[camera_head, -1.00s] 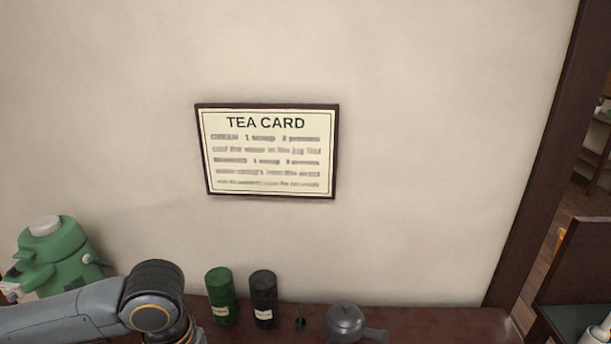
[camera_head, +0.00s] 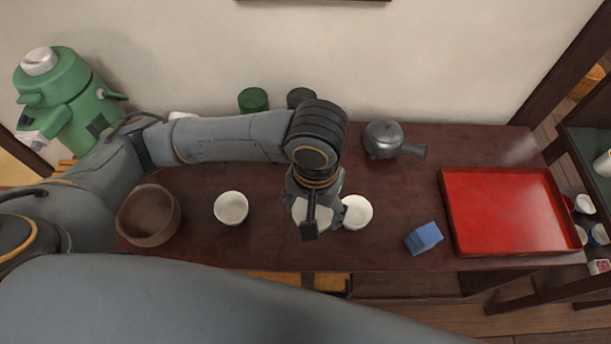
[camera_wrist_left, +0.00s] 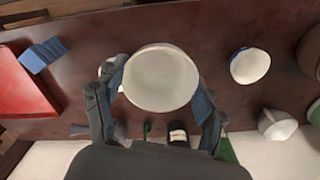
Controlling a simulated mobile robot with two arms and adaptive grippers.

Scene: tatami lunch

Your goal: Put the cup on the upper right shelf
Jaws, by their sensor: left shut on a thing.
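My left gripper (camera_head: 312,222) is over the middle of the dark table and is shut on a white cup. In the left wrist view the cup (camera_wrist_left: 162,78) sits upright and looks empty between the fingers (camera_wrist_left: 160,100). In the head view the gripper hides most of this cup. Another white cup (camera_head: 357,212) stands just to its right in the head view. A third white cup (camera_head: 231,208) stands to its left. A shelf unit (camera_head: 583,143) with a green surface is at the right edge, only partly in view. My right gripper is not in view.
A red tray (camera_head: 458,232) lies at the table's right end, with a blue block (camera_head: 423,238) left of it. A grey teapot (camera_head: 384,140) and canisters (camera_head: 253,99) stand at the back. A brown bowl (camera_head: 149,216) is at left. Several small items sit on lower right shelves.

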